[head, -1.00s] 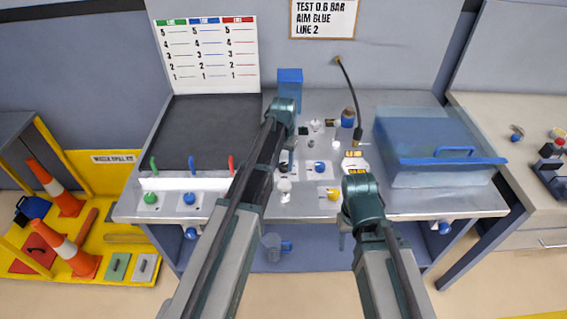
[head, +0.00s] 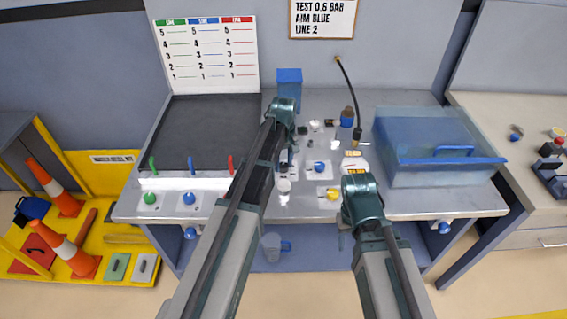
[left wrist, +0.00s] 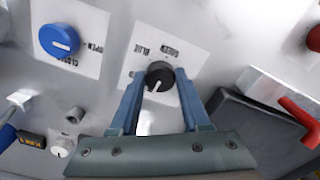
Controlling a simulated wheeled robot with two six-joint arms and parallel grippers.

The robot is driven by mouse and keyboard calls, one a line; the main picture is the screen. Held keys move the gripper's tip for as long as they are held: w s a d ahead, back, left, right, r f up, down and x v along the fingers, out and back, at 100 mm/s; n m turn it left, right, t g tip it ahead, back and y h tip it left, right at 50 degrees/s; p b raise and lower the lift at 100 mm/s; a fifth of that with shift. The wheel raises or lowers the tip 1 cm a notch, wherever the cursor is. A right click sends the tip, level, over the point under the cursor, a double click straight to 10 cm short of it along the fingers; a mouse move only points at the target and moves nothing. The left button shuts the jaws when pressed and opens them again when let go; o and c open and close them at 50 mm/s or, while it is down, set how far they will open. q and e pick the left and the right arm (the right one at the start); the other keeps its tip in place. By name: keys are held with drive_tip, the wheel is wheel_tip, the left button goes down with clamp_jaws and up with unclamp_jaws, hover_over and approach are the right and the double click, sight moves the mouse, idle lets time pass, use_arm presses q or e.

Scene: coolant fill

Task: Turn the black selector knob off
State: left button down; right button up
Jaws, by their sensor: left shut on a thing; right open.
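The black selector knob (left wrist: 160,75) sits on a white plate (left wrist: 138,66) in the left wrist view. Its white mark points toward the bottom of that picture, slightly left, away from the BLUE and GREEN words on the plate's far side. My left gripper (left wrist: 160,92) is shut on the knob, with one finger on each side. In the head view my left arm (head: 283,108) partly covers that area, so the knob is hard to make out. My right gripper (head: 343,232) is at the panel's front edge, apart from the knob; it is open, its fingers mostly hidden by its wrist.
A blue knob (left wrist: 60,40) with OPEN and CLOSED labels is beside the selector. A red handle (left wrist: 299,122) is to the right. On the bench, a clear blue-lidded bin (head: 430,165) stands right and a blue box (head: 289,76) stands behind.

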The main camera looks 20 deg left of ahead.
sight(284, 166)
use_arm(q)
drive_tip(key=shift+n, duration=0.7)
drive_tip(key=shift+c, duration=1.9)
unclamp_jaws()
drive_tip(key=shift+r, duration=0.15)
wheel_tip(284, 166, up, 14)
drive_tip(key=p, duration=1.4)
drive_tip(key=shift+f, duration=0.2)
drive_tip(key=shift+f, duration=0.1)
